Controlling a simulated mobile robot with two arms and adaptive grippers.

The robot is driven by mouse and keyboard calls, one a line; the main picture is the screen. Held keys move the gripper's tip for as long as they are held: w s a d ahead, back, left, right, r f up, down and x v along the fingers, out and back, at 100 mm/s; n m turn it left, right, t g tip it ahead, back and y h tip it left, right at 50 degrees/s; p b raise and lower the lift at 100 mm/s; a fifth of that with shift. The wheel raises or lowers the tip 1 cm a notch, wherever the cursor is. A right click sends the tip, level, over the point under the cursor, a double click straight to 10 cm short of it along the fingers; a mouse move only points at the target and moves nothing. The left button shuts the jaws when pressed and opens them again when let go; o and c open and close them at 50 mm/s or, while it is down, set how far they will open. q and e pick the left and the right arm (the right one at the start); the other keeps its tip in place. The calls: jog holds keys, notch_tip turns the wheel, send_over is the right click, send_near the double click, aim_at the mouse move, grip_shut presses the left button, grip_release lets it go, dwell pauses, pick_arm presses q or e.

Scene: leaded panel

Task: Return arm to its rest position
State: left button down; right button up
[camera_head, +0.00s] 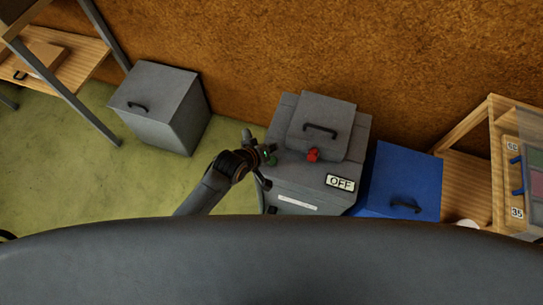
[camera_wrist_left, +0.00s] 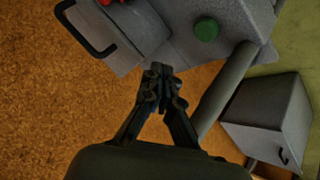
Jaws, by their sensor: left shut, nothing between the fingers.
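My left arm (camera_head: 207,190) comes in from below in the head view. My left gripper (camera_head: 262,152) is at the left side of a grey machine (camera_head: 300,183), partly covering a green button (camera_head: 266,156). In the wrist view, the left gripper (camera_wrist_left: 162,78) is shut and empty, its fingertips together, apart in the picture from the green button (camera_wrist_left: 206,29). The machine has a lid with a black handle (camera_head: 320,129), a red button (camera_head: 313,155) and a sign reading OFF (camera_head: 340,182). My right gripper is not in view.
A grey lidded bin (camera_head: 165,105) stands left of the machine on the green floor (camera_head: 60,165). A blue lidded box (camera_head: 400,180) stands to its right. Wooden shelving (camera_head: 465,185) is at the right, and a wooden bench (camera_head: 65,50) is at the far left. A brown wall runs behind.

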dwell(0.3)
pick_arm(q)
jog(key=shift+s, duration=0.1)
jog(key=s+a+r+m+g+y, duration=0.25)
jog(key=s+a+r, duration=0.35)
jog(key=s+a, duration=0.4)
jog(key=s+a+r+m+g+y, duration=0.1)
jog(key=s+a+r+y, duration=0.2)
jog(key=s+a+r, duration=0.5)
jog(key=s+a+f+g, duration=0.1)
jog(key=s+f, duration=0.1)
jog(key=f, duration=1.2)
jog(key=s+a+f+g, duration=0.1)
jog(key=s+f, duration=0.1)
jog(key=f, duration=1.2)
jog(key=s+a+f, duration=0.2)
jog(key=s+f, duration=1.3)
jog(key=shift+s+a+f+m+g, duration=0.2)
jog(key=shift+s+a+m+g, duration=0.15)
jog(key=shift+g, duration=0.1)
